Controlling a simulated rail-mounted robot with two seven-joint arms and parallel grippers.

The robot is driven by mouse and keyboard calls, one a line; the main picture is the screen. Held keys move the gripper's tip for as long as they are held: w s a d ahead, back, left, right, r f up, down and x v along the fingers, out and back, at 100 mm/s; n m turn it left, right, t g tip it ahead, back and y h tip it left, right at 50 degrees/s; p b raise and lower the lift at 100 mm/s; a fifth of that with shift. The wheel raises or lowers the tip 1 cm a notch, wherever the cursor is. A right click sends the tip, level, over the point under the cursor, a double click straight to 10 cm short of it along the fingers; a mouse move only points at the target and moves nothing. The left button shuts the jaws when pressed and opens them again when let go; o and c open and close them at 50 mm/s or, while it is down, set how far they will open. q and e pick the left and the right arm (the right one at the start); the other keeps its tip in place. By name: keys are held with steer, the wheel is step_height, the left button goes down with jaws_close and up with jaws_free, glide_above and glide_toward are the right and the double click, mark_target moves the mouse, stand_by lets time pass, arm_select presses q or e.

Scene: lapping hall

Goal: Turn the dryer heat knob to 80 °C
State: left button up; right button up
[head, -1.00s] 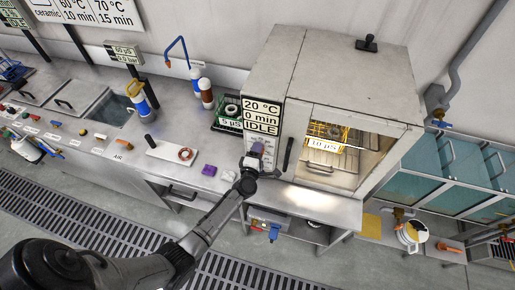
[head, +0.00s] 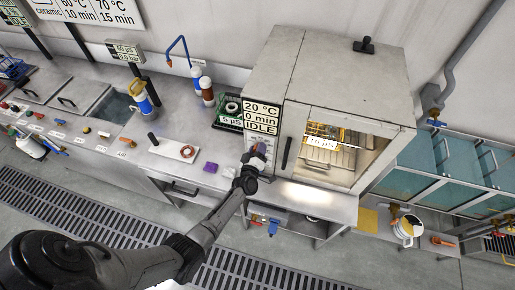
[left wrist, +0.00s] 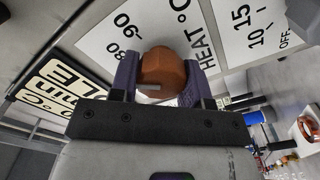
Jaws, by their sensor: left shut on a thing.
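The dryer (head: 345,75) is a grey metal cabinet with a lit window and a dark door handle. Its display (head: 262,117) reads 20 °C, 0 min, IDLE. My left gripper (head: 258,153) is at the control panel just below that display. In the left wrist view the gripper (left wrist: 158,76) is shut on the orange-brown heat knob (left wrist: 165,66), one finger on each side. The white dial plate (left wrist: 115,38) beside it shows HEAT °C and the marks 80 and 90. A small pale mark shows on the knob; the other dial numbers are hidden. My right gripper is not in view.
A timer dial plate (left wrist: 255,32) with 10, 15 and OFF lies beside the heat dial. A green basket (head: 229,112) stands left of the dryer.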

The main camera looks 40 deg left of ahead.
arm_select(q)
steer(key=shift+m, duration=0.3)
stand_by(0.4)
steer(key=o, duration=0.9)
steer(key=shift+o, duration=0.2)
steer(key=shift+s+d, duration=0.2)
steer(key=shift+s, duration=0.25)
steer(key=v, duration=1.3)
steer(key=shift+b, duration=0.3)
